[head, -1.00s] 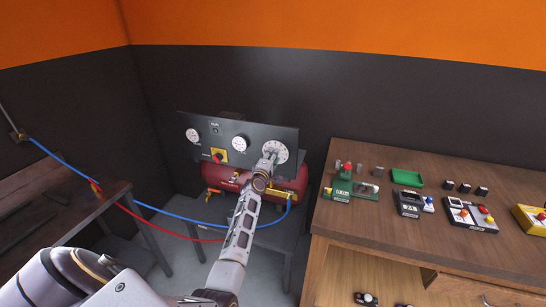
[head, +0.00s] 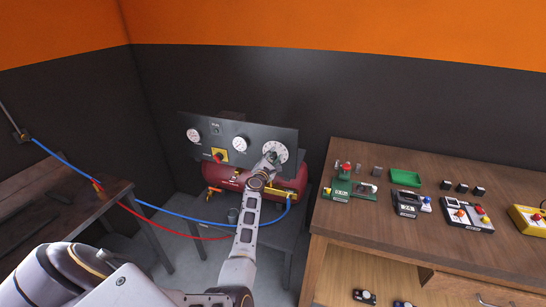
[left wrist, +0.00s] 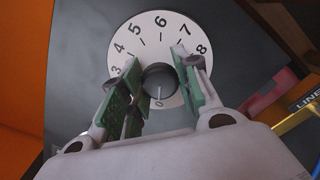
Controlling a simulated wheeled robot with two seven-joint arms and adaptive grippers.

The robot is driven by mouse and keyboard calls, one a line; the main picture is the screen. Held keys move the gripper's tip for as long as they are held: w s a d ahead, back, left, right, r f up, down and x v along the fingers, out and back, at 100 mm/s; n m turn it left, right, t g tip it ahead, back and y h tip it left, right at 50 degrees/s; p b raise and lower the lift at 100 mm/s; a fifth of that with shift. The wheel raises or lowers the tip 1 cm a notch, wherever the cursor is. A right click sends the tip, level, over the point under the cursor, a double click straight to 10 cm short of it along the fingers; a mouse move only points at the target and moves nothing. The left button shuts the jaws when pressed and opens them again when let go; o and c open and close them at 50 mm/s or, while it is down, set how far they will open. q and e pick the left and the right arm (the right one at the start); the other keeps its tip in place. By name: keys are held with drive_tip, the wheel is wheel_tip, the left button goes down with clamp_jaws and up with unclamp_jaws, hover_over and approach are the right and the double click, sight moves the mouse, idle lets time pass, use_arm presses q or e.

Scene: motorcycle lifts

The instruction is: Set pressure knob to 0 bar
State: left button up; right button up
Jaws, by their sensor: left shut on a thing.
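The pressure knob (left wrist: 160,80) is a dark round knob at the middle of a white dial (left wrist: 150,42) with black numbers. In the left wrist view a light mark on the knob's lower side points down at the 0. The dial also shows on the dark panel in the head view (head: 276,146), where my gripper covers most of the knob. My left gripper (left wrist: 160,78) has its green-padded fingers on either side of the knob and is shut on it. My right gripper is not in view.
The dark panel (head: 170,128) also carries two gauges (head: 239,143) and a red button on a yellow plate (head: 220,155). A red tank (head: 291,178) sits below it. Blue and red hoses hang in front. A wooden bench (head: 350,222) with small devices stands right.

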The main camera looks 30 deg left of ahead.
use_arm(q)
drive_tip(key=shift+n, duration=0.5)
drive_tip(key=o, duration=1)
